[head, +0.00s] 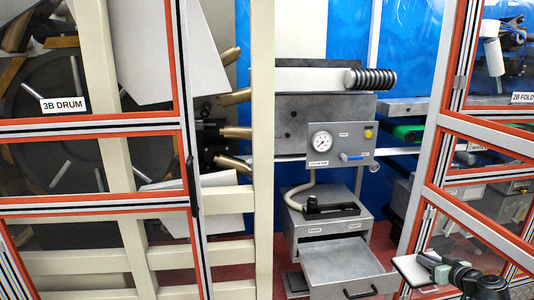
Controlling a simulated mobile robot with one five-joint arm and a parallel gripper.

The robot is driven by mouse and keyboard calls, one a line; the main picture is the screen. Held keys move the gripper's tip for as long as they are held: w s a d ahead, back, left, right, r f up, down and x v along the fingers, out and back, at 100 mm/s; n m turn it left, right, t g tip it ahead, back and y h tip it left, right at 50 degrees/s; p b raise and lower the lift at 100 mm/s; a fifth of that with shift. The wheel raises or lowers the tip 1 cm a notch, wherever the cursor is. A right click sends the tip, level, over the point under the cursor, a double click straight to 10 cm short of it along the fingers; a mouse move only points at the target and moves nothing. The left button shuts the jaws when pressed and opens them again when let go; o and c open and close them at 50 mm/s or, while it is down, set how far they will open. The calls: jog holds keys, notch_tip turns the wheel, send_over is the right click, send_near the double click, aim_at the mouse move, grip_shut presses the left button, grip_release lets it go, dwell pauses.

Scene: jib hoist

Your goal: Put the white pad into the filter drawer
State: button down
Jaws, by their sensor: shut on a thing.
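The white pad (411,270) is a thin, pale square with a dark edge at the lower right of the head view. My gripper (434,265) is shut on its right side and holds it in the air. The filter drawer (345,264) is a grey metal tray with a black handle at its front. It is pulled out of the grey cabinet (331,229), and its visible floor looks bare. In the picture, the pad and gripper are to the right of the drawer, apart from it.
A gauge panel (340,144) with a blue lever stands above the cabinet. A black clamp-like part (330,208) lies on the cabinet top. A cream post (263,150) stands left of the drawer. An orange-edged guard frame (433,150) stands at right, behind my gripper.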

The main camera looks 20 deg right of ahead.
notch_tip(320, 180, up, 5)
jog(key=shift+f+p, duration=0.2)
jog(key=shift+p, duration=0.85)
jog(key=shift+f, duration=0.2)
